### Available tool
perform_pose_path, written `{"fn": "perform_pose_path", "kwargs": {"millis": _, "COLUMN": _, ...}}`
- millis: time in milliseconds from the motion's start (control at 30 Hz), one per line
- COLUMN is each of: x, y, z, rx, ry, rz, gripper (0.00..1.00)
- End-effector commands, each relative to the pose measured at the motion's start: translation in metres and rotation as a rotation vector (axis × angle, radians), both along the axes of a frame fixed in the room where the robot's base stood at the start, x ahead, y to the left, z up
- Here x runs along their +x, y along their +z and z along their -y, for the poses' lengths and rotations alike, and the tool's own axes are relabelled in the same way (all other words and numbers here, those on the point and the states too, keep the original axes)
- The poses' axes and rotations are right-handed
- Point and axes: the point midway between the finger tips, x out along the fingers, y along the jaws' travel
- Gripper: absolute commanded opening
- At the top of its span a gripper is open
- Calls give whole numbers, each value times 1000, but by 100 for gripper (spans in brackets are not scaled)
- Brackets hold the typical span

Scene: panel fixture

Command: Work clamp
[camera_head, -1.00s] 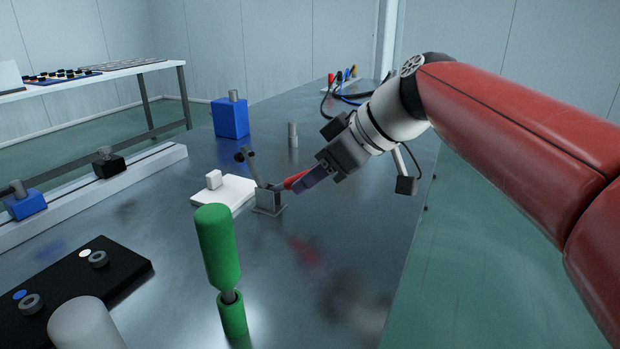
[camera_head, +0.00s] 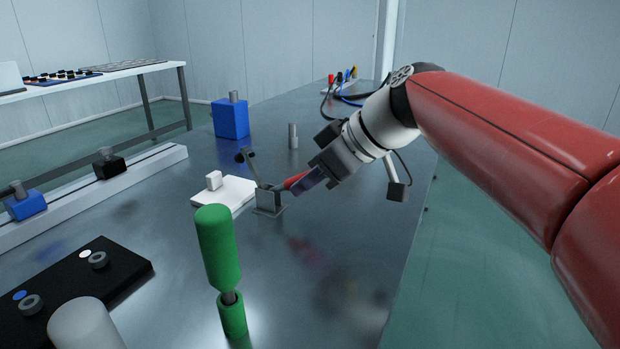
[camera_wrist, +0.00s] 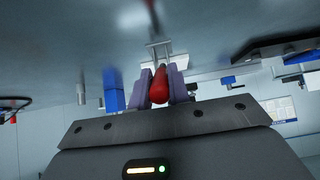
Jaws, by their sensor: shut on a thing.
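The clamp (camera_head: 268,201) is a small grey metal toggle clamp on the table. Its dark arm (camera_head: 247,158) stands tilted up to the left, and its red handle (camera_head: 295,181) reaches low to the right. My gripper (camera_head: 308,183) is at the red handle, its purple fingers around it. In the wrist view the red handle (camera_wrist: 159,86) sits between the two fingers (camera_wrist: 160,88), which are closed on it. The clamp base shows beyond it. The fingers hide part of the handle in the head view.
A white block plate (camera_head: 228,192) lies just left of the clamp. A green-handled thing (camera_head: 217,245) stands in front. A blue block (camera_head: 230,119) and a grey pin (camera_head: 292,135) stand behind. A black panel (camera_head: 110,270) is at front left. The table's right side is clear.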

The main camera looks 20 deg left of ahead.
Motion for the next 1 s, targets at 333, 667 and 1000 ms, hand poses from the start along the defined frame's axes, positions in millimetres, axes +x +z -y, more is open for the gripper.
{"fn": "perform_pose_path", "kwargs": {"millis": 333, "x": 0, "y": -18, "z": 5, "rx": 116, "ry": -4, "rz": 11, "gripper": 0}}
{"fn": "perform_pose_path", "kwargs": {"millis": 667, "x": 0, "y": -19, "z": 8, "rx": 215, "ry": -1, "rz": 20, "gripper": 0}}
{"fn": "perform_pose_path", "kwargs": {"millis": 1000, "x": 0, "y": -17, "z": 8, "rx": 220, "ry": -1, "rz": 17, "gripper": 0}}
